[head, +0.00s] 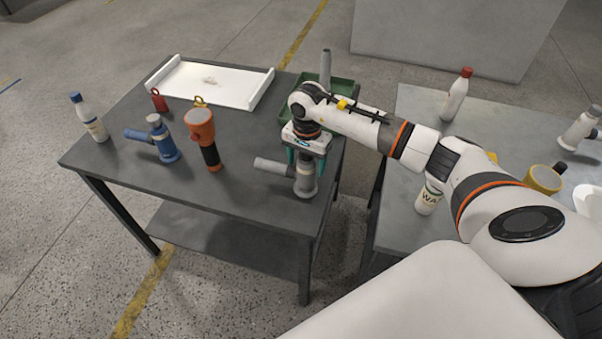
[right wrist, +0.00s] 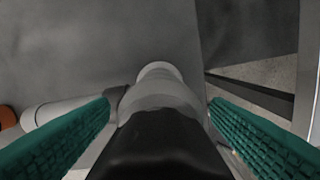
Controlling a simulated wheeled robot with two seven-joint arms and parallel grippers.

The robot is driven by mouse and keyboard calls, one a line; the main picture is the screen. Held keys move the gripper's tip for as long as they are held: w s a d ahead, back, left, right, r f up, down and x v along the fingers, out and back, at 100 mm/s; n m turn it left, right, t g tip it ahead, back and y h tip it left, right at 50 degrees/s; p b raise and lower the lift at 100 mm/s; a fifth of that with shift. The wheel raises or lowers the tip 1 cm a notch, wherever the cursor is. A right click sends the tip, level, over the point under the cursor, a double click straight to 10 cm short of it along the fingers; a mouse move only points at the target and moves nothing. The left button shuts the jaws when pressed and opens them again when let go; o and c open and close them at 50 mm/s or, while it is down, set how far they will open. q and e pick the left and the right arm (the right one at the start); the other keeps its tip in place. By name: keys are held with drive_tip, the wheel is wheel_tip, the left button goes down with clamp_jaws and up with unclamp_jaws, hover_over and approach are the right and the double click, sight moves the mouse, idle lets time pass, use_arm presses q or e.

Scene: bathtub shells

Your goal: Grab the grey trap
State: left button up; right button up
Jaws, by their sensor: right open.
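The grey trap (head: 305,184) stands upright near the right front corner of the dark table, its side pipe (head: 270,166) pointing left. My right gripper (head: 306,164) is directly above it, pointing down, with its teal fingers on either side of the trap's upper part. In the right wrist view the trap (right wrist: 160,92) lies between the two open fingers (right wrist: 160,130), with a dark part at the bottom of the picture. I cannot tell whether either finger touches it. The gripper partly hides the trap's top in the head view. My left gripper is not in view.
A white tray (head: 185,90) and a green crate (head: 343,88) are behind. A second table (head: 420,120) on the right holds bottles and a yellow mug.

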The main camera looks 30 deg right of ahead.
drive_tip(key=shift+f, duration=0.4)
drive_tip(key=shift+c, duration=0.5)
